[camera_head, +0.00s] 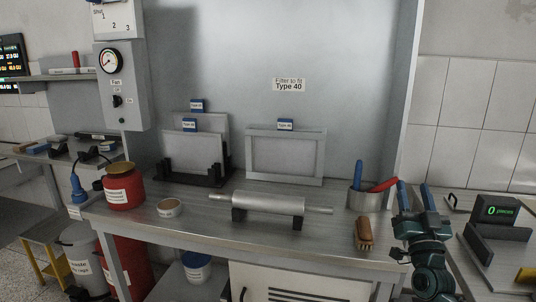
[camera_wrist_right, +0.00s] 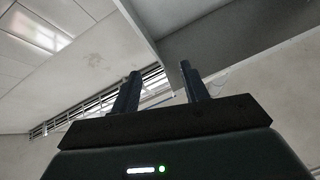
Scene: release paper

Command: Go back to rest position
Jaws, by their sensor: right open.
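My right gripper (camera_head: 414,190) is raised at the right end of the workbench (camera_head: 330,222), with its blue fingers pointing up. In the right wrist view the two fingers of the right gripper (camera_wrist_right: 158,92) stand apart with nothing between them; ceiling and upper wall show behind. My left gripper is in neither view.
A wooden brush (camera_head: 364,235) lies close left of my right arm. A counter display (camera_head: 497,210) stands to its right.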

